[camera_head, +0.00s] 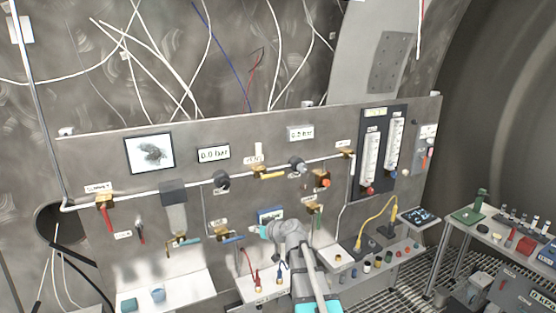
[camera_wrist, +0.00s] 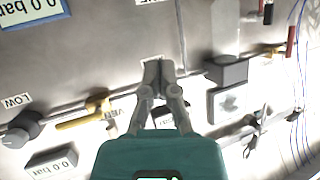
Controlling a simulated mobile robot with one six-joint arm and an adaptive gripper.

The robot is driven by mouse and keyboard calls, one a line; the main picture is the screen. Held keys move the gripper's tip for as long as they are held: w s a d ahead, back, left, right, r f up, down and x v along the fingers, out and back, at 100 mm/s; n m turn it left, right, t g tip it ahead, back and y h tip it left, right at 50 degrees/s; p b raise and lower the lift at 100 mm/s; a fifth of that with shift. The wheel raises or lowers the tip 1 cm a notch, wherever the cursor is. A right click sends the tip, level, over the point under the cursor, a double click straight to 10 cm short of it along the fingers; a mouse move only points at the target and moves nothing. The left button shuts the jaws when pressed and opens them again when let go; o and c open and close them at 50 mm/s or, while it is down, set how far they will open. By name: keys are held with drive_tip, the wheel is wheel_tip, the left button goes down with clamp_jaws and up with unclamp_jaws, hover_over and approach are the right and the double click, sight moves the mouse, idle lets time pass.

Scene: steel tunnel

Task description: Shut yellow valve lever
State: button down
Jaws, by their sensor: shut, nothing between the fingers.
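The yellow valve lever (camera_head: 272,175) is on the upper pipe of the grey panel, beside the VENT label (camera_head: 253,159). Its handle points right from a brass valve body and lies roughly along the pipe. In the wrist view, turned nearly upside down, the yellow lever (camera_wrist: 76,123) is left of my gripper, its handle pointing left. My gripper (camera_wrist: 158,68) is shut and empty, with its fingertips together in front of the panel. It is apart from the lever. In the head view my arm stands below the lever, and the fingertips cannot be made out.
A grey box (camera_head: 173,193) stands out from the panel at left. Pressure displays (camera_head: 213,153) are above. A shelf with a yellow cable (camera_head: 375,226) is lower right.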

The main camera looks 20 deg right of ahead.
drive_tip(key=w+d+r+m+t+h+p, duration=0.1)
drive_tip(key=d+r+p, duration=0.3)
drive_tip(key=d+r, duration=0.4)
drive_tip(key=w+d+r+m+t+h+p, duration=0.1)
drive_tip(key=w+d+r+t+h+p, duration=0.2)
drive_tip(key=d+r, duration=0.5)
drive_tip(key=shift+w+r+m+t+h+p, duration=0.2)
drive_tip(key=shift+r+m+t+h+p, duration=0.25)
drive_tip(key=shift+p, duration=0.75)
drive_tip(key=shift+w+d, duration=0.1)
drive_tip(key=shift+w, duration=0.05)
drive_tip(key=w+f+b, duration=0.4)
drive_tip(key=w, duration=0.6)
drive_tip(key=shift+w+a+f, duration=0.2)
drive_tip(key=shift+w+a, duration=0.05)
drive_tip(key=shift+d+f+b, duration=0.1)
drive_tip(key=shift+d+b, duration=0.25)
